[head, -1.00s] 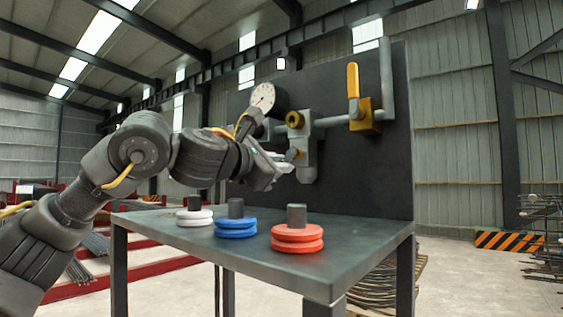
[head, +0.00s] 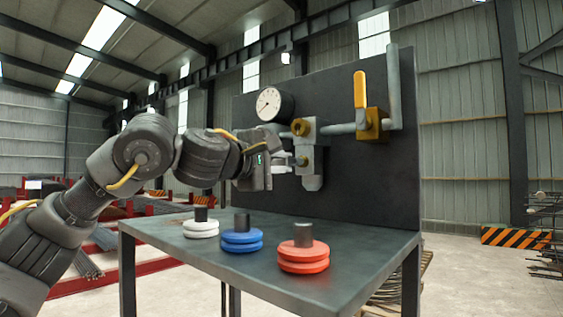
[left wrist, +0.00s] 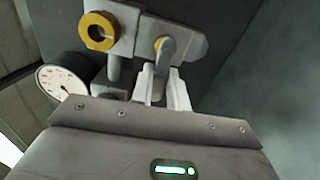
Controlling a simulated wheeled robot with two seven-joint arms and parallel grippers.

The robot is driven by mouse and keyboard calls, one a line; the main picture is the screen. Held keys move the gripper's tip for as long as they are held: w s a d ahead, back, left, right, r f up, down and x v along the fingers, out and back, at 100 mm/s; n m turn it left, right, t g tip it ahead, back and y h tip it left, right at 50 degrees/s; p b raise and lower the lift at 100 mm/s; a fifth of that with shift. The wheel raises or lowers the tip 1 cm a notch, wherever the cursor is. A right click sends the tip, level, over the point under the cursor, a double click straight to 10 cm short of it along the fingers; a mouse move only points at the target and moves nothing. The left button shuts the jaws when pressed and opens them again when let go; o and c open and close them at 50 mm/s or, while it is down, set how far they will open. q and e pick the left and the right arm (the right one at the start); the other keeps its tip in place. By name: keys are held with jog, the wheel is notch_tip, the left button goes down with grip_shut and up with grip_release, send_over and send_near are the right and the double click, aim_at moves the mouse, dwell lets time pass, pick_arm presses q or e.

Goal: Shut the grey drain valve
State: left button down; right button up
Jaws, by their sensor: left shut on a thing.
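The grey drain valve's lever (left wrist: 167,57) comes out of a yellow collar on the grey pipe body in the left wrist view. Its end lies between the two pale fingers of my left gripper (left wrist: 164,90), which are shut on it. In the head view my left gripper (head: 284,159) reaches in from the left to the low side of the grey valve body (head: 311,165), hiding most of the lever. My right gripper is not in view.
A pressure gauge (head: 275,105) and a yellow-handled valve (head: 361,90) are on the dark panel (head: 350,185). Below, white (head: 201,230), blue (head: 242,241) and red (head: 303,258) disc stacks stand on the table (head: 345,245). The table top's front right is clear.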

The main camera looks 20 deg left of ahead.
pick_arm(q)
jog(key=shift+r+m, duration=0.15)
jog(key=shift+m, duration=0.15)
dwell(0.4)
jog(key=c, duration=1.4)
grip_release()
jog(key=shift+w, duration=0.1)
jog(key=shift+o, duration=0.2)
jog(key=shift+s+a+f+b, duration=0.2)
jog(key=shift+s+b, duration=0.15)
jog(key=shift+s, duration=0.15)
jog(key=b+v, duration=0.4)
jog(key=v, duration=0.5)
jog(key=shift+s+b, duration=0.35)
jog(key=shift+s, duration=0.05)
jog(key=shift+a+r, duration=0.1)
jog(key=shift+r, duration=0.05)
